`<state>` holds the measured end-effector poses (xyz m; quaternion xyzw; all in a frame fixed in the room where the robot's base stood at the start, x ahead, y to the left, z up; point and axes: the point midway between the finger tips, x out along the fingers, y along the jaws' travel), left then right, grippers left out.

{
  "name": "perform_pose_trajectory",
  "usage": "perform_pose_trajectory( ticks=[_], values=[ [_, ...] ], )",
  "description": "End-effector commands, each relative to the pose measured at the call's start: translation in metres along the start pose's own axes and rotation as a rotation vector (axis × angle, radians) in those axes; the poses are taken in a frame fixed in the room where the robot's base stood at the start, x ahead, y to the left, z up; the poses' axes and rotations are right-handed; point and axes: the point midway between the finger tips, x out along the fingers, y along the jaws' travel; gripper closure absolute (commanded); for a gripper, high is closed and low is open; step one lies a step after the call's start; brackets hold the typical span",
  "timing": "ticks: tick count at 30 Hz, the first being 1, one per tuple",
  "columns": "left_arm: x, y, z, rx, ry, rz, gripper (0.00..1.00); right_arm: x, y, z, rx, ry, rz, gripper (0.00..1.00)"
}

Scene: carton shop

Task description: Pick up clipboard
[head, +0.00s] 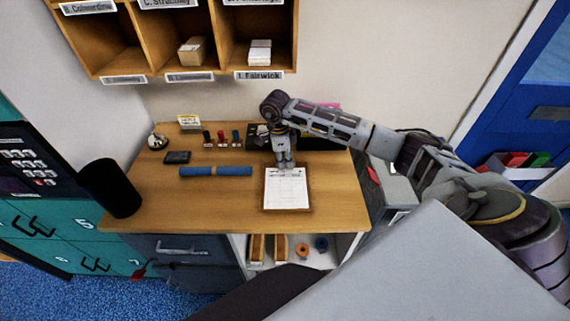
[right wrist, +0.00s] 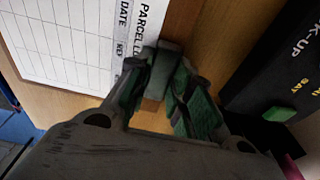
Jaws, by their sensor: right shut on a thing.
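The clipboard (head: 286,190) lies on the wooden desk near its front edge, with a white printed form on it. My right gripper (head: 285,163) comes down from above onto the clipboard's far end and is shut on it. In the right wrist view the fingertips (right wrist: 165,88) close at the top edge of the clipboard (right wrist: 75,45), beside the form's printed heading. The fingers hide part of that edge. I cannot tell any gap between the clipboard and the desk. My left gripper is not in view.
A blue roll (head: 215,171), several stamps (head: 221,138), a bell (head: 157,141) and a dark box (head: 318,141) share the wooden desk (head: 180,205). A black cylinder (head: 110,188) stands at the left. Pigeonholes (head: 185,45) hang above the back. The desk's front middle is clear.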

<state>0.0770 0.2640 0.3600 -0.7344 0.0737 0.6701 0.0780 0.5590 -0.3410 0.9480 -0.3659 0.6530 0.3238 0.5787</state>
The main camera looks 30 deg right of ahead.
Motion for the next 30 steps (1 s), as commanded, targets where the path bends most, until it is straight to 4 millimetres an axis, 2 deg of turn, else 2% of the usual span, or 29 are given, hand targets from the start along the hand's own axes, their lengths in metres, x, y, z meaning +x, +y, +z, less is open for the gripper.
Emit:
perform_pose_trajectory(
  ticks=[7,11,17,30],
  values=[
    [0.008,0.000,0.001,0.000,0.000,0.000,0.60,-0.022,0.000,-0.002,0.000,-0.002,-0.002,1.00],
    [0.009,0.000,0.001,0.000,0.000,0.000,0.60,-0.021,0.012,-0.003,-0.002,0.000,0.000,1.00],
    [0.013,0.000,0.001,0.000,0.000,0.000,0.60,-0.020,0.035,-0.003,-0.002,0.001,0.001,1.00],
    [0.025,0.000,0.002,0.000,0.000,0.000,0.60,-0.020,0.101,-0.002,-0.004,0.000,0.001,1.00]
  ],
)
